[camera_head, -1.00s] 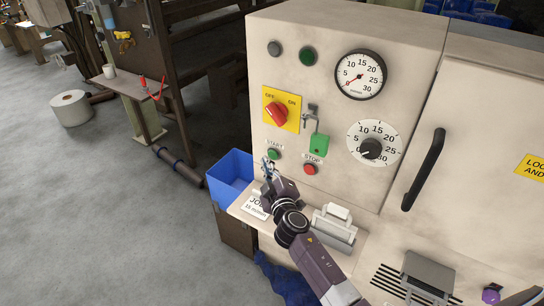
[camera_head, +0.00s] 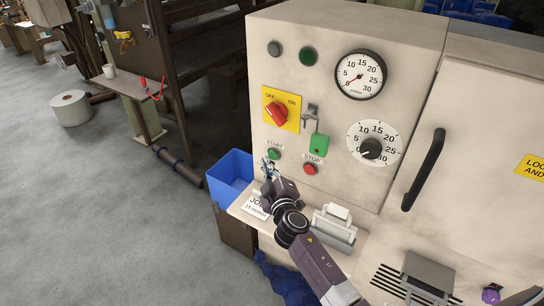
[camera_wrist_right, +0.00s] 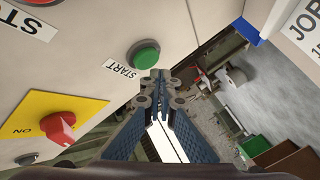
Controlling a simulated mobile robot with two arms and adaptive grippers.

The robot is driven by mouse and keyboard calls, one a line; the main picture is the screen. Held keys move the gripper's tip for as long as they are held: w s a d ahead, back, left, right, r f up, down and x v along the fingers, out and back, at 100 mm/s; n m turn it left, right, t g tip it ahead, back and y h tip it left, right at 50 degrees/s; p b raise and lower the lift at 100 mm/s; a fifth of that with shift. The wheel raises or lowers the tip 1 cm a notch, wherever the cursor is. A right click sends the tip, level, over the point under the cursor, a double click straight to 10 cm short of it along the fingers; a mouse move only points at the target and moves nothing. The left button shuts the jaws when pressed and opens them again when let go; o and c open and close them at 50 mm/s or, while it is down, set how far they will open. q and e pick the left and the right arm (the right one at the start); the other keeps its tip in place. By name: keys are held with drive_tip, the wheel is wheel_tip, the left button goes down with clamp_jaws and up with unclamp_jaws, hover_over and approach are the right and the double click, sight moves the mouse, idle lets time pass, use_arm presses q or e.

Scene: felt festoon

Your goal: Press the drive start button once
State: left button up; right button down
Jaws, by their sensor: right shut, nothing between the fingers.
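The green START button (camera_head: 274,154) is at the lower left of the pale control panel (camera_head: 400,100), under its START label. In the right wrist view the green button (camera_wrist_right: 143,55) stands proud of the panel, just above and left of my fingertips. My right gripper (camera_head: 267,164) is just below the button in the head view, its fingers together and empty. In the wrist view my gripper (camera_wrist_right: 160,77) is close to the button; I see no clear contact. My left gripper is out of view.
A red STOP button (camera_head: 310,169) is right of START. Above are a red rotary switch (camera_head: 276,113) on a yellow plate and a green tag (camera_head: 319,145). A job card (camera_head: 256,206) and a blue bin (camera_head: 230,170) are below and left.

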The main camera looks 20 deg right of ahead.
drive_tip(key=shift+w+d, duration=0.1)
drive_tip(key=shift+w+d, duration=0.15)
drive_tip(key=shift+d, duration=0.1)
drive_tip(key=shift+w+d, duration=0.35)
drive_tip(key=shift+d, duration=0.1)
idle(1.0)
idle(0.4)
drive_tip(key=shift+s+a, duration=0.65)
drive_tip(key=shift+a, duration=0.1)
drive_tip(key=s+a, duration=0.1)
drive_tip(key=a, duration=0.1)
drive_tip(key=s+a+b, duration=0.1)
drive_tip(key=s+a, duration=0.1)
idle(0.3)
